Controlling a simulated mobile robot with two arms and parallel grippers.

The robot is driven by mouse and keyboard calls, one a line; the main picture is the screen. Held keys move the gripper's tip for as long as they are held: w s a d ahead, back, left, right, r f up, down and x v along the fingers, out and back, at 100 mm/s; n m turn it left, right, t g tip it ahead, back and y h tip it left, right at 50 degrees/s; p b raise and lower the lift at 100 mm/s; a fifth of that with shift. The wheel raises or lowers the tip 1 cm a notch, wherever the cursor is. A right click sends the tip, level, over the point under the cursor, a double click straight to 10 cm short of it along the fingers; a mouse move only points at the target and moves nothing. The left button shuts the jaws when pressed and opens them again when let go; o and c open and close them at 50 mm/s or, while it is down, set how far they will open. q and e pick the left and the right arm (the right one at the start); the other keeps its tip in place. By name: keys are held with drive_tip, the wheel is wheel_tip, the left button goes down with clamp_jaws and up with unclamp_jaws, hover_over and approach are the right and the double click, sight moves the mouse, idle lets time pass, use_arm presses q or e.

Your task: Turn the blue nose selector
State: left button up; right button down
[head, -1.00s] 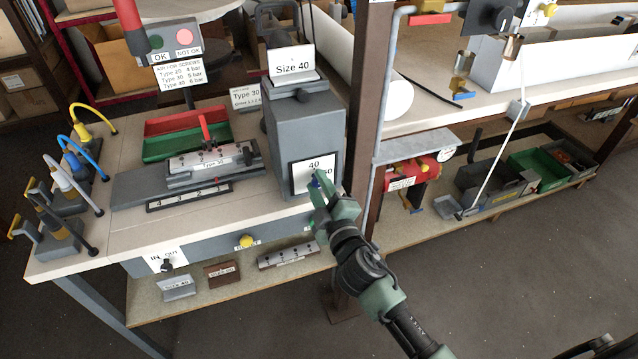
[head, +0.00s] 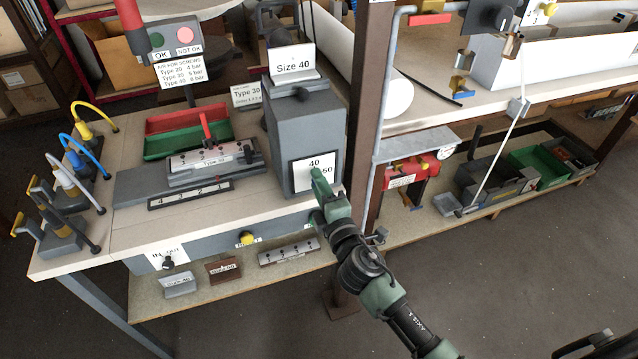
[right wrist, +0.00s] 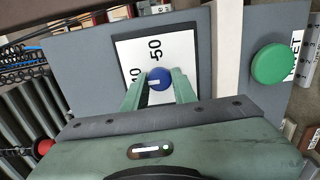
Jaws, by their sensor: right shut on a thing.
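The blue nose selector (right wrist: 160,79) is a round knob with a pale pointer mark, on a white plate (right wrist: 178,48) marked 40 and 50. The plate also shows in the head view (head: 302,170), on the front of the grey box (head: 304,125) with the "Size 40" sign. My right gripper (right wrist: 160,88) is shut on the knob, with one green finger on each side of it in the right wrist view. In the head view the right gripper (head: 318,180) reaches up to the plate and hides the knob. My left gripper is not in view.
A brown post (head: 368,110) stands just right of the grey box. A yellow knob (head: 246,239) sits on the bench front below. A green button (right wrist: 271,64) shows in the right wrist view. The "Type 30" fixture (head: 212,162) is left of the box.

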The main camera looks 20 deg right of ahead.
drive_tip(key=c, duration=1.2)
unclamp_jaws()
drive_tip(key=shift+o, duration=0.2)
drive_tip(key=shift+s, duration=0.15)
drive_tip(key=s+b, duration=0.1)
drive_tip(key=s, duration=0.6)
drive_tip(key=shift+s+d, duration=0.25)
drive_tip(key=shift+d, duration=0.05)
